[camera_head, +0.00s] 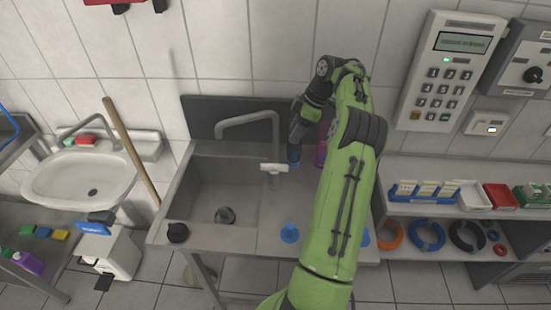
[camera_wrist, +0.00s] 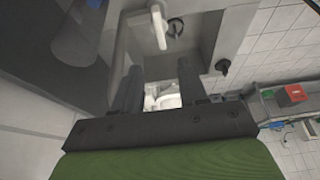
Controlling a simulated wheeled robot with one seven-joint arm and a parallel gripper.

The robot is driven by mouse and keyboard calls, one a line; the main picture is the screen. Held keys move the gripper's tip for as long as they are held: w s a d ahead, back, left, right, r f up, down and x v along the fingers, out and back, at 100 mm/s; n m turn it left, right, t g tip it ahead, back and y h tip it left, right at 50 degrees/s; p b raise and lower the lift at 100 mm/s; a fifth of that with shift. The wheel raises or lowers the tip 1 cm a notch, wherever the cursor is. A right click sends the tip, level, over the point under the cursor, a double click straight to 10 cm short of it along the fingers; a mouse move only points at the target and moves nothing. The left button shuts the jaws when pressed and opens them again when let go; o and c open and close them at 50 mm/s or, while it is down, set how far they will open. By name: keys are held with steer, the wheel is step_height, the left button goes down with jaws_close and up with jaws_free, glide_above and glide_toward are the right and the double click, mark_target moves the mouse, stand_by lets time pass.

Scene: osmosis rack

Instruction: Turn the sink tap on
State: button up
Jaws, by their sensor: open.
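The sink tap (camera_head: 248,118) is a tall grey bent spout at the back of the steel sink. Its white T-shaped lever (camera_head: 273,167) stands at the right of the basin. My gripper (camera_head: 295,148) points down behind the sink's right part, just right of the lever; my arm partly hides that area. In the wrist view my gripper (camera_wrist: 158,68) has its two dark fingers apart with nothing clearly held. A pale bar, which looks like the lever (camera_wrist: 158,28), lies beyond the fingertips, apart from them. Whether water runs cannot be made out.
The steel sink (camera_head: 195,190) holds a dark drain piece (camera_head: 225,215). A black knob (camera_head: 178,232) sits at its front left corner. A blue piece (camera_head: 289,233) and a pink bottle (camera_head: 321,155) stand near my arm. A wooden pole (camera_head: 130,150) leans at the left.

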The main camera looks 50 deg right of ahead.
mark_target(275, 164)
steer(key=b+x, duration=0.3)
steer(key=x, duration=1.3)
steer(key=shift+s, duration=0.1)
steer(key=shift+c, duration=0.3)
steer(key=c, duration=0.6)
steer(key=shift+b, duration=0.35)
